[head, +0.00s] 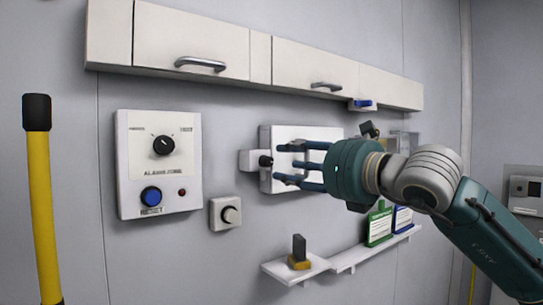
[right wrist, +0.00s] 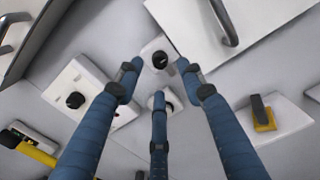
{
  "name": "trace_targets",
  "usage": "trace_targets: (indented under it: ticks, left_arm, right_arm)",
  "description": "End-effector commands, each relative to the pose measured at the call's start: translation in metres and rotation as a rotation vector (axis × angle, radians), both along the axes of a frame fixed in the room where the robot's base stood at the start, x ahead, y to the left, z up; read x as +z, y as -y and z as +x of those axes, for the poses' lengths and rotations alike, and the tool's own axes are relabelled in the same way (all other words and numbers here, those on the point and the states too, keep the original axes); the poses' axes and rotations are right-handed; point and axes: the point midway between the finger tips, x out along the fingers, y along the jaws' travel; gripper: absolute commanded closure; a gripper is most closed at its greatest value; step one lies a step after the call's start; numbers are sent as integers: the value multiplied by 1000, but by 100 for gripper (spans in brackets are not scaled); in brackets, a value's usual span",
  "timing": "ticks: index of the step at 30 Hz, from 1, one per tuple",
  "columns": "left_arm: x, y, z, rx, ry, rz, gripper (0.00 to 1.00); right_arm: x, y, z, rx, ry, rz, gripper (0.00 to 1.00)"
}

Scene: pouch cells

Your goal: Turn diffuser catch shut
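The diffuser catch is most likely the small black knob (head: 265,161) on a white block at the left edge of a white panel (head: 300,132) on the wall. In the right wrist view the knob (right wrist: 160,59) sits ahead of the fingertips, beside the white panel (right wrist: 190,25) with its grey handle. My right gripper (head: 281,163) is open, its blue fingers spread and pointing left in front of the panel, just right of the knob. It also fills the right wrist view (right wrist: 165,85), empty. Whether any finger touches the knob cannot be told. My left gripper is out of view.
An alarm panel (head: 158,195) with a dial and blue button is to the left. Cabinets (head: 200,40) run above. A yellow pole (head: 42,200) stands far left.

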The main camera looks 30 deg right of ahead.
Motion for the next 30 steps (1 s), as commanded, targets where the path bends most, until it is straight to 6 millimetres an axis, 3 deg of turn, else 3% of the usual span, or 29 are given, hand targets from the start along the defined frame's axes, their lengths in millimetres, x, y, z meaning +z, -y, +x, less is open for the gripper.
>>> trace_targets:
  ticks: [1, 9, 15, 22, 23, 28, 30]
  left_arm:
    - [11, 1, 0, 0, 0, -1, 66]
    - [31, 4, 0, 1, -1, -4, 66]
    - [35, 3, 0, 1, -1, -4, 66]
    - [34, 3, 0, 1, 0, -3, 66]
    - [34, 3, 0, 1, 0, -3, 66]
    - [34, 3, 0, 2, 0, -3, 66]
    - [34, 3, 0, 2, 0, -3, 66]
  right_arm:
    - [5, -2, 11, 2, -3, 0, 61]
    - [3, -5, 54, 2, -2, -1, 61]
    - [0, -6, 66, 2, -1, -1, 61]
    - [-1, -6, 66, 3, 1, -1, 61]
    - [-1, -6, 66, 3, 1, -1, 63]
    - [0, -6, 66, 3, 1, -1, 97]
    - [0, -6, 66, 2, 0, -1, 100]
